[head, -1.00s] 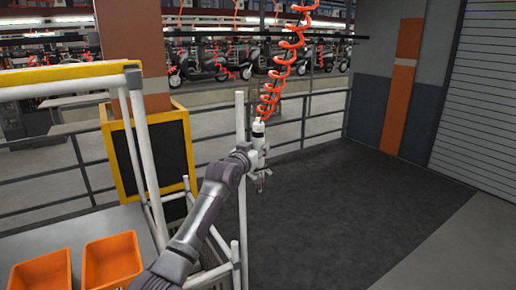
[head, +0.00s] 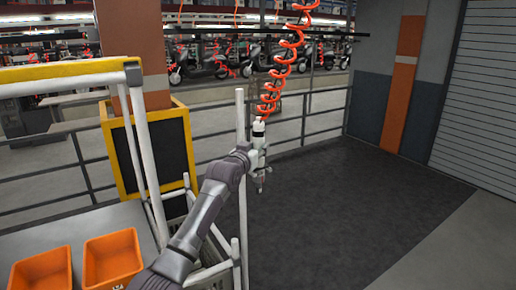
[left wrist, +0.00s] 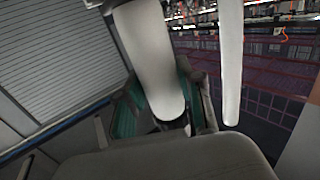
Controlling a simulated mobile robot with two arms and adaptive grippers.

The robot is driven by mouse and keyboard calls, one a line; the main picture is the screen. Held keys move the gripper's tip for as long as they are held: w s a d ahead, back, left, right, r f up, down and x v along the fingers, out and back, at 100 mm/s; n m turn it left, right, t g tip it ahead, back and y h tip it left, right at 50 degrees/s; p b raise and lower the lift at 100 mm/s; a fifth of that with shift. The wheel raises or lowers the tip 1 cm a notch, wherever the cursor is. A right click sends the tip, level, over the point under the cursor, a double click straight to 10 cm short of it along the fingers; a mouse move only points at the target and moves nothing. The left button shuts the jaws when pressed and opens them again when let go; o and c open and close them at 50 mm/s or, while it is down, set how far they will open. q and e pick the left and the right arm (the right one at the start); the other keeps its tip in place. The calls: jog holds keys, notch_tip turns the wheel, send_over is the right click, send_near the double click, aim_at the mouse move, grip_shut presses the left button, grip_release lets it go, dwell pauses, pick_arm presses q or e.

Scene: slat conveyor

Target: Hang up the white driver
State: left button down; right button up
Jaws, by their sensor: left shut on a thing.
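The white driver (head: 258,130) is upright in the head view, at the lower end of an orange coiled hose (head: 270,100). My left gripper (head: 261,158) is shut on it, and its arm reaches in from the lower left. In the left wrist view the white driver (left wrist: 148,58) runs down as a pale cylinder between the green-padded fingers of my left gripper (left wrist: 163,108). The fingers hide part of the driver. My right gripper is not in view.
A white upright post (head: 240,130) stands just left of the driver; a white post (left wrist: 231,60) also shows in the left wrist view. Orange bins (head: 112,258) lie at the lower left by a yellow-topped frame (head: 65,72). The dark floor (head: 340,200) to the right is clear.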

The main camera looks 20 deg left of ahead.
pick_arm(q)
jog(key=shift+f, duration=0.15)
dwell(0.7)
jog(key=c, duration=0.7)
grip_release()
jog(key=shift+s, duration=0.1)
jog(key=shift+o, duration=0.2)
jog(key=shift+f, duration=0.25)
jog(key=s, duration=1.2)
jog(key=shift+a+r, duration=0.4)
jog(key=shift+f, duration=0.1)
